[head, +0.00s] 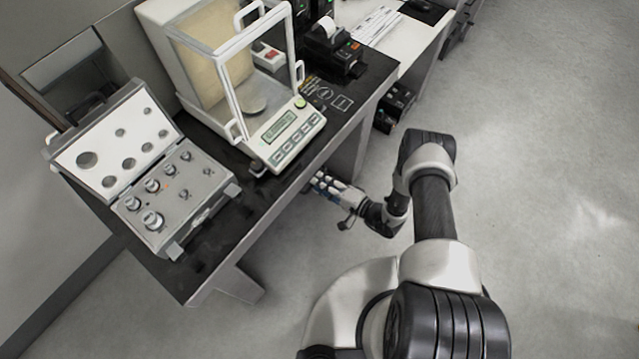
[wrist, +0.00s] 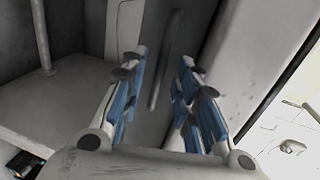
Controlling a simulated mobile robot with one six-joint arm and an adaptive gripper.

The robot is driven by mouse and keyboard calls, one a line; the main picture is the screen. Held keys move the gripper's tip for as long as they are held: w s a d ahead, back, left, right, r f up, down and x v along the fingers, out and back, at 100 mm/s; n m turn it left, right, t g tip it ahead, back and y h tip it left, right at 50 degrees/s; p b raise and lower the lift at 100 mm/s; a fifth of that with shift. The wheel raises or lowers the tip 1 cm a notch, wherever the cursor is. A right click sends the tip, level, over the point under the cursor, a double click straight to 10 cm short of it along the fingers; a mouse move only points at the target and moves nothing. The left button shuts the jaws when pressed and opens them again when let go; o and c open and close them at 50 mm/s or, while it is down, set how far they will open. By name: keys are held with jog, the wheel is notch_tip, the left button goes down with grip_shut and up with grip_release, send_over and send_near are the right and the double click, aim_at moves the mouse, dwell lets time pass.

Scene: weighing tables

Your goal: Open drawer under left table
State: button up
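The left table (head: 262,195) has a black top and a pale front edge in the head view. Its drawer front is hidden there by the tabletop. My gripper (head: 334,188) is low beside the table's front edge, with its fingers reaching under it. In the wrist view, a grey panel (wrist: 200,22), apparently the drawer front, carries a dark bar handle (wrist: 172,40). My gripper (wrist: 163,60) is open there, with one blue-padded finger on each side of the handle. Whether the fingers touch it cannot be told. No open gap shows around the panel.
A balance (head: 285,132) with a glass shield and a case of weights (head: 172,205) stand on the table. A small printer (head: 332,50) stands further back. A white table (head: 415,42) adjoins behind. The floor (head: 540,190) to the right is clear.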

jog(key=shift+x, duration=0.75)
jog(key=shift+c, duration=0.4)
grip_shut()
